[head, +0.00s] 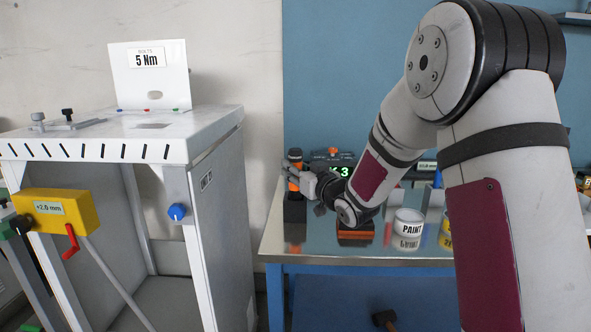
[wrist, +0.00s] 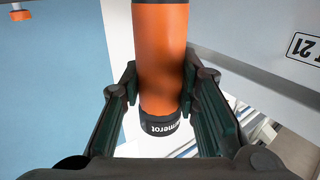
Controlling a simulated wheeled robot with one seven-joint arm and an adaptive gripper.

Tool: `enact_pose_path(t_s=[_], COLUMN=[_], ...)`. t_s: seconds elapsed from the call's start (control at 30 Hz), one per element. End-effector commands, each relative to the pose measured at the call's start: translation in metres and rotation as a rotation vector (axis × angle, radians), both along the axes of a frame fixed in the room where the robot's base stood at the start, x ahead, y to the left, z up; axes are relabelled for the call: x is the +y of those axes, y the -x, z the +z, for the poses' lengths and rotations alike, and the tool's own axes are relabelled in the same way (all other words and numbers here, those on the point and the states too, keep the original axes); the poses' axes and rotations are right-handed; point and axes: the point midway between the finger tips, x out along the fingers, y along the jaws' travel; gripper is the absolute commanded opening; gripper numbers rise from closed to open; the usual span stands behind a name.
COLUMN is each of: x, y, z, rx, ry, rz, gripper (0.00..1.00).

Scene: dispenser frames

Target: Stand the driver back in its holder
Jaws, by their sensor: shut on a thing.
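The driver (head: 295,155) has an orange handle and a black end cap and stands upright at the left end of the bench in the head view. In the wrist view the orange handle (wrist: 162,65) lies between the two fingers, black lettered cap toward the bottom. My gripper (head: 298,176) is shut on the handle; its fingers also show in the wrist view (wrist: 160,88). A dark block (head: 294,209), seemingly the holder, stands directly below the driver. The driver's lower end is hidden, so I cannot tell whether it sits in the block.
A steel-topped bench (head: 400,257) carries a white paint can (head: 408,222), an orange-black item (head: 355,232) and a device with a green display (head: 341,172). A white dispenser frame (head: 215,215) stands to the left, with a yellow box (head: 62,211) on its front.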

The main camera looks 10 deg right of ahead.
Motion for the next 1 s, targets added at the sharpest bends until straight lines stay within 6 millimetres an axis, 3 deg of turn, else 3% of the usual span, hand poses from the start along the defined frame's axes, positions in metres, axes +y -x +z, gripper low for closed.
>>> enact_pose_path(t_s=[0.17,0.2,0.27,0.3,0.67,0.77,1.0], x=[0.000,0.000,0.000,0.000,0.000,-0.004,-0.018], y=[0.000,0.000,0.000,0.000,0.000,0.011,0.057], z=[-0.001,-0.002,-0.002,-0.002,0.001,0.001,0.001], rx=[-0.003,0.000,0.000,0.000,0.000,0.000,0.001], ry=[0.000,0.000,0.000,0.000,0.000,0.000,0.000], rz=[0.000,0.000,0.000,0.000,0.000,-0.002,-0.003], gripper=[0.00,0.33,0.47,0.49,0.49,0.49,0.49])
